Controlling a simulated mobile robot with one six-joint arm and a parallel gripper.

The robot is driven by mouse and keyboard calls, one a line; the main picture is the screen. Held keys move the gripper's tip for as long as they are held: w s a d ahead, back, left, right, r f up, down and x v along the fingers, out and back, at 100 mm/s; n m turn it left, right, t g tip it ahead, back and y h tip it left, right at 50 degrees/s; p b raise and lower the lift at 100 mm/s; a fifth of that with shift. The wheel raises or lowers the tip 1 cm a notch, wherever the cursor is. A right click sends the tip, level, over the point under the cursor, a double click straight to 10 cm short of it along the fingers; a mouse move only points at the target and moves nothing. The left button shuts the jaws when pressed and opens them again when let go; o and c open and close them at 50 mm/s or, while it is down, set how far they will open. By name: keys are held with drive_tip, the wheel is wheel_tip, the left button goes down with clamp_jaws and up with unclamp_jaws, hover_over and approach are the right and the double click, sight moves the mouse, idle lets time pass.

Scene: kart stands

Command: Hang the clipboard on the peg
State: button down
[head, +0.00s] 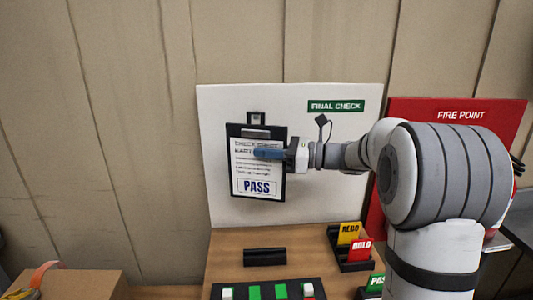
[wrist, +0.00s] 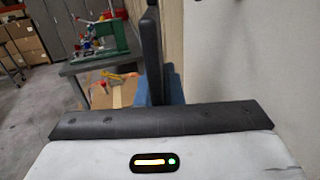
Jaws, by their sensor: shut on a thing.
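The clipboard (head: 241,190), dark with a white check sheet marked PASS, hangs upright in front of the white FINAL CHECK board (head: 330,200). My gripper (head: 266,153), with blue fingers, is shut on it from the right, across the upper part of the sheet. In the wrist view the clipboard (wrist: 151,55) shows edge-on as a dark upright strip between the blue fingers (wrist: 174,90). A small dark piece with a light spot (head: 256,117) shows just above the clip; I cannot tell whether it is the peg's mount or the clipboard's hanger. Any contact with the peg is hidden.
The wooden bench (head: 225,262) holds a black empty holder (head: 265,257), HOLD (head: 361,248) and REDO cards (head: 349,233), and a tray with green blocks (head: 254,292). A red FIRE POINT board (head: 410,108) stands behind my arm. A cardboard box (head: 75,284) is at lower left.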

drive_tip(key=w, duration=0.2)
drive_tip(key=w+p, duration=0.1)
drive_tip(key=w, duration=0.2)
drive_tip(key=shift+w+f, duration=0.4)
drive_tip(key=shift+f, duration=0.2)
idle(0.7)
drive_tip(key=c, duration=1.5)
unclamp_jaws()
drive_tip(key=shift+f, duration=0.1)
